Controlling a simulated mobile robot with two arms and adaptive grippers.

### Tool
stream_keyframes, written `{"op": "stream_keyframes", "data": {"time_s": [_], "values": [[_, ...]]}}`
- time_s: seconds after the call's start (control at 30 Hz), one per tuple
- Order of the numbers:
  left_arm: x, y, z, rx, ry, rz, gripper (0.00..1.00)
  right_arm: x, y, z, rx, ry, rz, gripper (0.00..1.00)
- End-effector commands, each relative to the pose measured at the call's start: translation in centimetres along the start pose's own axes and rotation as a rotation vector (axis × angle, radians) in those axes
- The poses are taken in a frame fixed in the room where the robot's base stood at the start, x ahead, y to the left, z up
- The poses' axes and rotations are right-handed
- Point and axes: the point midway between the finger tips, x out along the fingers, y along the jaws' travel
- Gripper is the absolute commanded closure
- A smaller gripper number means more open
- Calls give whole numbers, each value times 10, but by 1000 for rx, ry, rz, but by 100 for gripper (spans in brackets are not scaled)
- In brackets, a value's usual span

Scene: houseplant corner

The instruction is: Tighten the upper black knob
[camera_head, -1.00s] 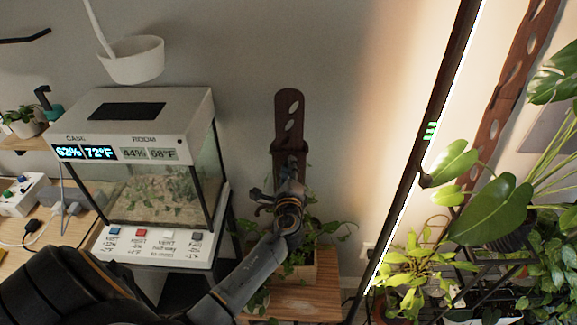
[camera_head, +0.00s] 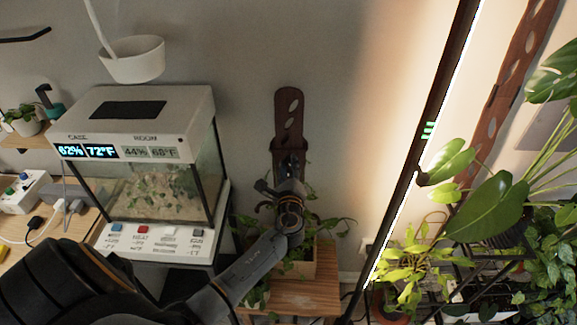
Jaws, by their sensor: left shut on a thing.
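A brown wooden plank with oval holes (camera_head: 289,108) stands upright against the wall, with a brown sleeve around it at mid height. My left gripper (camera_head: 288,172) reaches up from below and is in front of the plank, just below the sleeve's top edge. It is shut on a small dark thing there, which fits the upper black knob; the fingers hide most of it. Any lower knob is hidden behind my gripper and wrist. My right gripper is not in view.
A wooden planter with trailing leaves (camera_head: 300,268) sits on a small wooden stand (camera_head: 318,290) below the plank. A glass case (camera_head: 150,185) stands to the left. A slanted lit lamp pole (camera_head: 412,175) and leafy plants stand to the right.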

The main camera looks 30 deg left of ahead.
Motion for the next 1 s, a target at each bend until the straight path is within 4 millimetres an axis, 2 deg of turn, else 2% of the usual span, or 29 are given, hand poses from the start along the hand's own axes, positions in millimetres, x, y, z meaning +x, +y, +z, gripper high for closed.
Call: {"op": "stream_keyframes", "data": {"time_s": [0.1,0.13,0.23,0.53,0.67,0.77,1.0], "values": [[1,-2,2,0,-5,-3,100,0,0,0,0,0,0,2],[1,-2,2,0,-5,-3,71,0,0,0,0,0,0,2],[1,-2,2,0,-4,-3,50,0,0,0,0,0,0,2],[0,0,1,-1,-1,-1,49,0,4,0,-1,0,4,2],[-10,0,-1,-1,2,-1,49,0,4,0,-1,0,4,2],[-26,0,-1,-3,2,0,49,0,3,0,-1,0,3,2],[-78,0,-1,-1,3,0,49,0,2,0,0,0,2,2]]}}
